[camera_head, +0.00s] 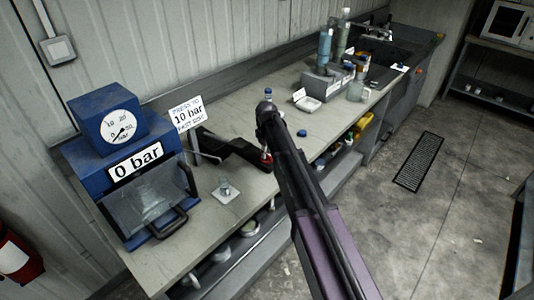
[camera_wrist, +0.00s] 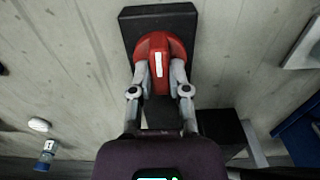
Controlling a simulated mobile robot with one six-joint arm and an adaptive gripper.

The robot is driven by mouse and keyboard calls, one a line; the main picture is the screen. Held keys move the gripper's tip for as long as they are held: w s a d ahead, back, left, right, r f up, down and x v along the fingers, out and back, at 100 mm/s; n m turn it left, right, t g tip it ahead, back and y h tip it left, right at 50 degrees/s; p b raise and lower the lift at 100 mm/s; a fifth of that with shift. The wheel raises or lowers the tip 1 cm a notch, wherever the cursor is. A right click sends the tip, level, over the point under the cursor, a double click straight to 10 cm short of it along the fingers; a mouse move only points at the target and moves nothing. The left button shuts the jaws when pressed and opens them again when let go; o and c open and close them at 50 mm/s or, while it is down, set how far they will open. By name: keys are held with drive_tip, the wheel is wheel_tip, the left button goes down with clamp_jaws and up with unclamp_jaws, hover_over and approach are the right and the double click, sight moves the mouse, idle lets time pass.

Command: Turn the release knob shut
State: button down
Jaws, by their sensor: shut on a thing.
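The red release knob (camera_wrist: 159,48) sits on a black block (camera_wrist: 185,18) in the wrist view. A white mark on the knob runs up and down in that picture. My gripper (camera_wrist: 159,72) has one finger on each side of the knob and is shut on it. In the head view a sliver of the red knob (camera_head: 266,157) shows beside my arm, which hides my gripper there. The blue press (camera_head: 110,160) stands at the left of the bench. Its display (camera_head: 135,163) reads 0 bar, below a round dial gauge (camera_head: 118,126).
A sign (camera_head: 187,114) reading 10 bar stands behind the black block. A small glass piece on a white plate (camera_head: 226,192) is on the bench (camera_head: 220,222) near the press. A grey rack of bottles (camera_head: 325,82) stands farther back. A fire extinguisher (camera_head: 17,255) is at lower left.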

drive_tip(key=shift+s, duration=0.2)
drive_tip(key=c, duration=0.6)
unclamp_jaws()
drive_tip(key=shift+w, duration=0.1)
drive_tip(key=s+d+m, duration=1)
drive_tip(key=s+d, duration=1.3)
drive_tip(key=s, duration=0.3)
drive_tip(key=shift+s, duration=0.15)
drive_tip(key=shift+a, duration=0.1)
